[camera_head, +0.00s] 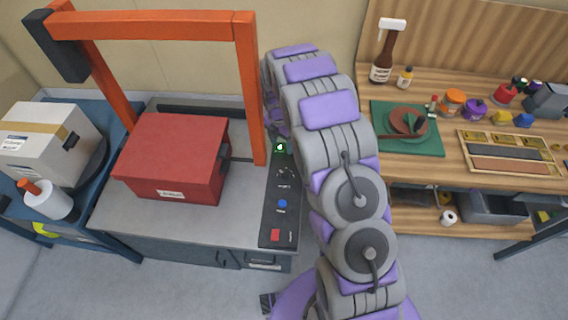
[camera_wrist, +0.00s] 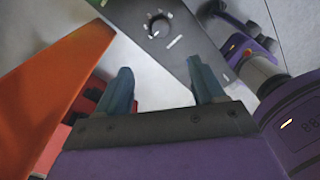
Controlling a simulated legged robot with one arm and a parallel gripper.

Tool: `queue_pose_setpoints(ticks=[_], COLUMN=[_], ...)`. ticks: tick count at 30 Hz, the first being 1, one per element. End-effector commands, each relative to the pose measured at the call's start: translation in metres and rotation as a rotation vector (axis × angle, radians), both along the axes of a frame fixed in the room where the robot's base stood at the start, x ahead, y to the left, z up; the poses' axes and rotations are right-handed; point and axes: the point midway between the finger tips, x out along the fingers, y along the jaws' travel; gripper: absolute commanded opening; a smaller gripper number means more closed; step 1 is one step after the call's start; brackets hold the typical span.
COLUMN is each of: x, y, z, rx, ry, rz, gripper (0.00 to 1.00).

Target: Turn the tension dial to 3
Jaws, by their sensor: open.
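The tension dial (camera_wrist: 159,26) is a round dark knob with pale marks around it, at the top of the wrist view. It sits on the dark control panel (camera_wrist: 188,40), which also shows in the head view (camera_head: 267,222) along the right side of the grey machine top. Which number the dial points to is too small to read. My gripper (camera_wrist: 160,72) is open and empty, its two blue-grey fingers apart. The dial appears beyond the gap between the fingertips, not touched. In the head view my arm hides the gripper.
An orange arch (camera_head: 160,25) stands over the machine, close to my gripper's left in the wrist view. A red box (camera_head: 172,155) lies on the machine top.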

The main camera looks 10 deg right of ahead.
Motion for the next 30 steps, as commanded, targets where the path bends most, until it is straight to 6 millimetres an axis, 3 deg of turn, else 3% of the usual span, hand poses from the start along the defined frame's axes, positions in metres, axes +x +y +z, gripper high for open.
queue_pose_setpoints(ticks=[5, 11, 30], x=[0.001, 0.000, -0.007], y=[0.000, -0.001, -0.007], z=[-0.009, -0.033, -0.157], rx=[0.000, 0.000, 0.000], ry=[0.000, 0.005, 0.004], rz=[0.009, 0.009, 0.007], gripper=[0.69, 0.69, 0.69])
